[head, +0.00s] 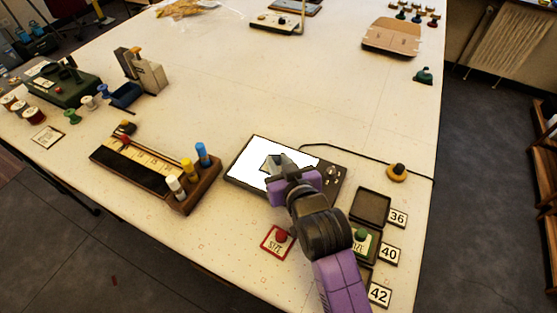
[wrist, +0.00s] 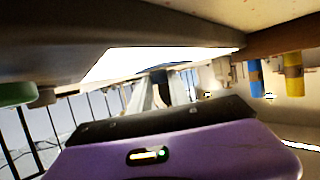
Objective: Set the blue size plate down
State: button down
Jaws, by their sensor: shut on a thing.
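My gripper (head: 278,161) is over the bright white panel of the light box (head: 245,179), with its jaws shut on the blue size plate (head: 267,166). Only a small dark-edged part of the plate shows beside the fingers. In the wrist view, the fingers of my gripper (wrist: 160,88) reach to the white panel, with a dark bluish piece, the blue size plate (wrist: 158,74), between their tips. I cannot tell whether the plate touches the panel. The red size plate (head: 272,246) lies on the table. The green size plate (head: 371,247) is in the tray beside card 40.
The tray by card 36 (head: 370,207) is empty. The tray by card 42 (head: 379,294) is mostly hidden by my arm. The table's middle is clear.

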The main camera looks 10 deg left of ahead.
jog(key=shift+f, duration=0.2)
jog(key=c, duration=1.2)
grip_release()
jog(key=shift+c, duration=0.2)
jog(key=shift+r, duration=0.15)
jog(key=shift+s+d+r, duration=0.1)
jog(key=shift+s, duration=0.05)
jog(key=b+v, duration=0.1)
jog(key=v, duration=1)
jog(key=shift+s+d+r, duration=0.1)
jog(key=shift+s+r, duration=0.1)
jog(key=shift+s, duration=0.05)
